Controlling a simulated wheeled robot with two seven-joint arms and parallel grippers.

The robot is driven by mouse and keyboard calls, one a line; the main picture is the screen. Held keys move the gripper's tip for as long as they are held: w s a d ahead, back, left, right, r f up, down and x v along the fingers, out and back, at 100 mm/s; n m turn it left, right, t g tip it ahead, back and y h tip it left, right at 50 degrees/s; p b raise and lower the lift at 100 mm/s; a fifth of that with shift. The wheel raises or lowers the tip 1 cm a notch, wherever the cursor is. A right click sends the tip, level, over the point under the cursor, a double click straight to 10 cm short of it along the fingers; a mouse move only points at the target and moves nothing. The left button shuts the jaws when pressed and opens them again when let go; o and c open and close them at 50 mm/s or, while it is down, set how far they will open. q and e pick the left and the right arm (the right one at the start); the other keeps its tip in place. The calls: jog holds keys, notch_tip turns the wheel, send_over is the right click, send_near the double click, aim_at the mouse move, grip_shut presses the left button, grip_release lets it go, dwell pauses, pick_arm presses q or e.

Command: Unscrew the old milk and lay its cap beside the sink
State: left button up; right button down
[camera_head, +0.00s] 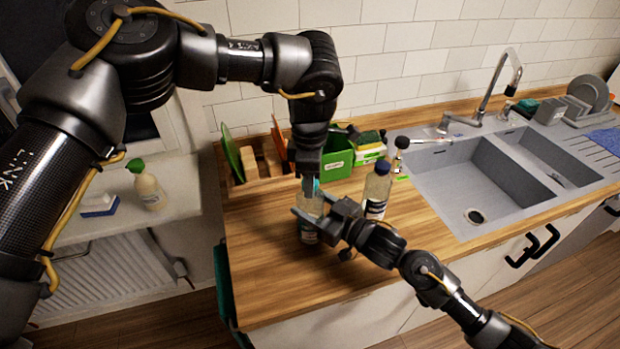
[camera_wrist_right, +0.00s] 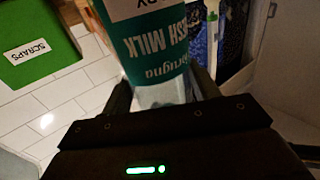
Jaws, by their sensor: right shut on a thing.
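The milk bottle (camera_head: 309,202) stands on the wooden counter left of the sink (camera_head: 452,226). It looks upright, with a teal cap (camera_head: 311,185). My right gripper (camera_head: 312,220) is shut on the bottle's body from the right and front. In the right wrist view the milk bottle (camera_wrist_right: 160,50), with a teal label reading "FRESH MILK", sits between the fingers of my right gripper (camera_wrist_right: 165,92). My left gripper (camera_head: 311,178) points down over the bottle's top, at the cap. Its fingers partly hide the cap, and I cannot tell whether they grip it.
A second bottle with a dark cap (camera_head: 377,187) stands close to the right. Behind are a green scraps bin (camera_head: 338,160), also in the right wrist view (camera_wrist_right: 38,45), and a wooden rack (camera_head: 262,178). The counter (camera_head: 265,285) is clear at front left.

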pick_arm(q)
jog(key=c, duration=0.4)
jog(key=n, duration=1.6)
jog(key=shift+r+n, duration=0.1)
jog(key=shift+n, duration=0.2)
jog(key=n, duration=0.5)
jog(key=shift+n, duration=0.4)
jog(key=o, duration=1.1)
